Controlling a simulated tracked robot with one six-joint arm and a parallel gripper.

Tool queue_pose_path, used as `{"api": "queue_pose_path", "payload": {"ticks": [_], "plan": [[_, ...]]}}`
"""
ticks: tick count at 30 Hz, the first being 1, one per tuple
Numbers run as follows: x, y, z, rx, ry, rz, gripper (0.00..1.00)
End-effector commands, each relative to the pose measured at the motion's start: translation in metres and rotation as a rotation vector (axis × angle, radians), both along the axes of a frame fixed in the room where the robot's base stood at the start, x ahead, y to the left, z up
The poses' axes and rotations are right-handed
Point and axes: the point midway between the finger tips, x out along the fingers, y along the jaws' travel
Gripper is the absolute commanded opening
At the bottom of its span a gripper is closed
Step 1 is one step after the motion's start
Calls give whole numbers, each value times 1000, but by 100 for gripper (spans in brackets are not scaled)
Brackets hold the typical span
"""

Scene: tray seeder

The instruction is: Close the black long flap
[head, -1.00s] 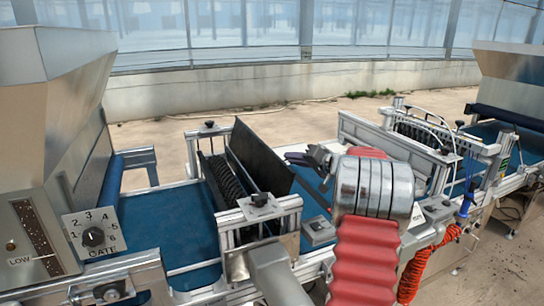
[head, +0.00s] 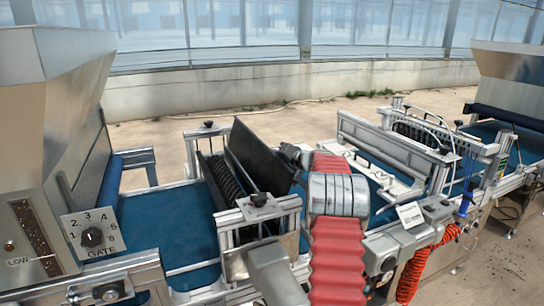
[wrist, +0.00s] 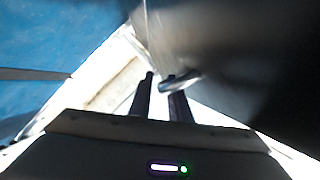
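The black long flap (head: 258,158) stands raised and tilted beside the black brush roller, above the blue belt, in the head view. A short metallic rod end lies at the right fingertip. The large dark, blurred surface (wrist: 235,60) at upper right seems to be the flap. Whether I touch it cannot be told.
The black brush roller (head: 222,180) sits in a metal frame (head: 262,208) left of the flap. The seeder hopper with a gate dial (head: 93,237) stands at left. A second metal frame (head: 395,150) stands to the right. The blue belt (head: 170,220) is bare at left.

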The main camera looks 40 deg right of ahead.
Motion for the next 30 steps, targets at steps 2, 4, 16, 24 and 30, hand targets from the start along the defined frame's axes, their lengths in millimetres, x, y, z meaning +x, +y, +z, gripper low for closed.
{"api": "queue_pose_path", "payload": {"ticks": [2, 4, 16, 24, 30], "plan": [[1, 0, 0, 0, 0, 0, 17], [1, 0, 0, 0, 0, 0, 17], [1, 1, 0, -1, 1, 1, 0], [1, 0, -1, 0, 1, -1, 0], [0, -7, -1, -2, 1, -4, 0]]}}
